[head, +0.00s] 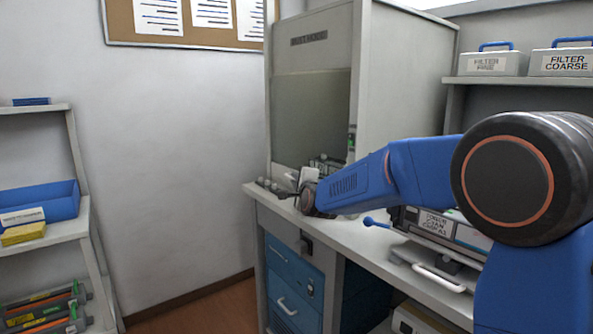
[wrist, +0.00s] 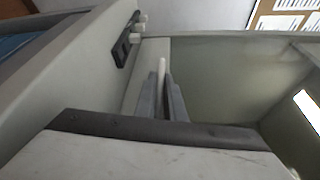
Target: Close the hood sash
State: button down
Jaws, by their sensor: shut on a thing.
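The dust hood (head: 312,52) stands on the bench, a pale cabinet with a greenish see-through sash (head: 308,112) across its front. My gripper (head: 298,186) is low at the hood's front. In the wrist view my gripper (wrist: 162,88) has its two fingers close together on a thin pale bar (wrist: 162,66), which looks like the sash handle. Most of the bar is hidden between the fingers. A small dark cartridge-like thing (head: 327,163) shows at the hood's lower right.
My arm reaches over the bench (head: 345,226), above a labelled machine (head: 437,224) with a blue-knobbed lever. Blue drawers (head: 293,283) are below. Filter boxes (head: 490,63) sit on a right shelf. A left shelf holds a blue bin (head: 45,200). Floor between is clear.

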jog(key=shift+f, duration=0.4)
jog(key=c, duration=1.8)
grip_release()
jog(key=shift+c, duration=0.2)
jog(key=shift+r, duration=0.1)
jog(key=shift+s+d, duration=0.1)
jog(key=shift+s, duration=0.15)
jog(key=v, duration=1.7)
